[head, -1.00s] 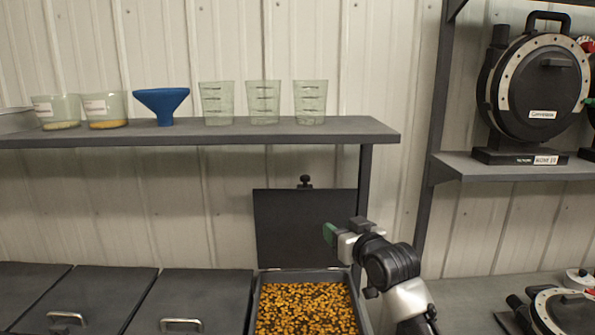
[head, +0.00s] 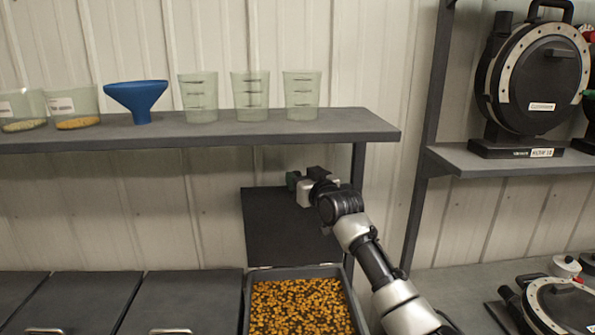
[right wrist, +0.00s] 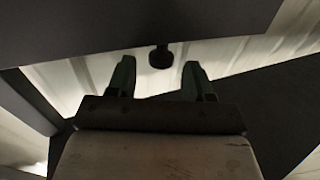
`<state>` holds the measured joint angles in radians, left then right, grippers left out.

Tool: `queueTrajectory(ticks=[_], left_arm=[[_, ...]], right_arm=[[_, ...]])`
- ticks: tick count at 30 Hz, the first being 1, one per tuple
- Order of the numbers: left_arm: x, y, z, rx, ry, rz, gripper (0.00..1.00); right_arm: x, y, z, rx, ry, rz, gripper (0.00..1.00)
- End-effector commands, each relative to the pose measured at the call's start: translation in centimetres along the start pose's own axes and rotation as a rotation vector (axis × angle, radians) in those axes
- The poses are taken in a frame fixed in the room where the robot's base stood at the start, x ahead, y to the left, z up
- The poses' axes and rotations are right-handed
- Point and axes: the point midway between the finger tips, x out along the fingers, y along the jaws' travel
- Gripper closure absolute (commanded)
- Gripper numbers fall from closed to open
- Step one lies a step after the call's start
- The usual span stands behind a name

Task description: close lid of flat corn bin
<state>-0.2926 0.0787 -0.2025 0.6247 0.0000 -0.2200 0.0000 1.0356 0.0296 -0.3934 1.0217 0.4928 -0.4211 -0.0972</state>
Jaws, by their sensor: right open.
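The flat corn bin (head: 297,271) stands open at the lower middle of the head view, full of orange and dark corn kernels (head: 300,305). Its dark flat lid (head: 285,232) stands raised behind it. My right gripper (head: 293,180) is at the lid's top edge and hides the knob there in the head view. In the right wrist view my right gripper (right wrist: 158,66) is open, its green fingers spread. A dark round knob (right wrist: 160,57) shows between the fingertips, with gaps on both sides. My left gripper is not in view.
A shelf (head: 240,130) above the bins holds a blue funnel (head: 137,98) and several clear cups. Its front edge is close above my right gripper. Closed bins (head: 185,300) with handles lie to the left. Seed meters (head: 535,75) stand at the right.

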Motion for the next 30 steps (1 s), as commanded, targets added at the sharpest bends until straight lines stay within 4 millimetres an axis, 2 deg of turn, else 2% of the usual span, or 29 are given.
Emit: queueTrajectory(ticks=[3,9,13,21,30], left_arm=[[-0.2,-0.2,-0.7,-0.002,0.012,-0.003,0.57],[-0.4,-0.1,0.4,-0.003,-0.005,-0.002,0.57],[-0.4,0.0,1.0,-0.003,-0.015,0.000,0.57],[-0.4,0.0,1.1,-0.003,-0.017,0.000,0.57],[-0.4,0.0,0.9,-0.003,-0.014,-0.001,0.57]], right_arm=[[1.2,-0.2,-0.1,0.000,-0.001,-0.004,0.48],[2.2,-0.1,0.0,0.000,0.000,-0.003,0.48],[2.5,-0.1,0.0,-0.001,0.000,-0.001,0.48],[2.5,-0.1,0.0,-0.001,0.000,-0.001,0.50],[2.5,-0.1,0.0,-0.001,0.000,-0.001,0.96]])
